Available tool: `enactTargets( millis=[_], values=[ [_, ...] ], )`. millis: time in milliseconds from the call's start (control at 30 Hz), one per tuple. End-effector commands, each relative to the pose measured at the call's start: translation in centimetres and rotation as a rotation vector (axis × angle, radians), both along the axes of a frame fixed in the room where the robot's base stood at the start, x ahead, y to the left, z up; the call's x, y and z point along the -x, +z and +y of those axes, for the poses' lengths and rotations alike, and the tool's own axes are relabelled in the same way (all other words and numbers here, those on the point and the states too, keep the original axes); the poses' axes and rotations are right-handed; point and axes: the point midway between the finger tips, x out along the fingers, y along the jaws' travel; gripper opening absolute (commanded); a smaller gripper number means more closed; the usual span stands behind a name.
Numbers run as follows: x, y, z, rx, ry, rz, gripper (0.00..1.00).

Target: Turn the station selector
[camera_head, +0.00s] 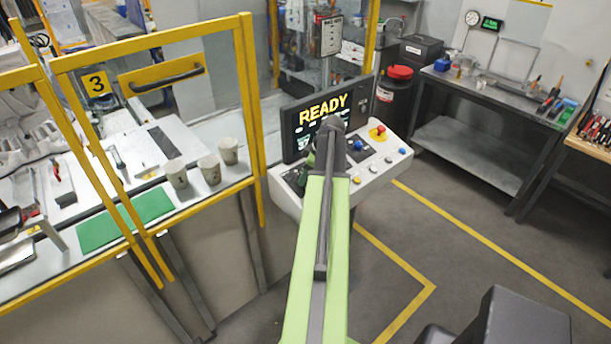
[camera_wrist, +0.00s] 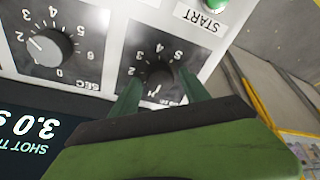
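The control panel (camera_head: 368,172) stands in the middle of the head view, under a screen (camera_head: 325,115) reading READY. In the wrist view a dark round knob (camera_wrist: 157,72) sits on a dark dial plate with figures around it, seen upside down; I take it for the station selector. My gripper (camera_wrist: 160,84) is at this knob, one green finger on each side. The fingers look apart from the knob's sides, though contact is hard to judge. The knob's near side is partly hidden. In the head view my arm covers this part of the panel.
Beside the knob is a second grey knob (camera_wrist: 52,47) on a dial marked SEC. A green START button (camera_wrist: 210,10) lies at the wrist view's top. The panel also bears a red button (camera_head: 379,131). A yellow-framed guard with cups (camera_head: 208,168) behind it stands left.

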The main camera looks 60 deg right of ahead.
Motion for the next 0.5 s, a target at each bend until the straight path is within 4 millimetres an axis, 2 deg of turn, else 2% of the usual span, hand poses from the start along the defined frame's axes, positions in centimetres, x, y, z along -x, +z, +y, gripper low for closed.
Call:
enactTargets(
  millis=[67, 367, 500],
  values=[
    [-0.02, 0.01, 0.02, 0.0, 0.0, 0.0, 0.42],
    [-0.03, 0.0, 0.04, 0.0, 0.001, 0.0, 0.02],
    [-0.04, 0.0, 0.05, 0.0, -0.001, 0.0, 0.0]
  ],
)
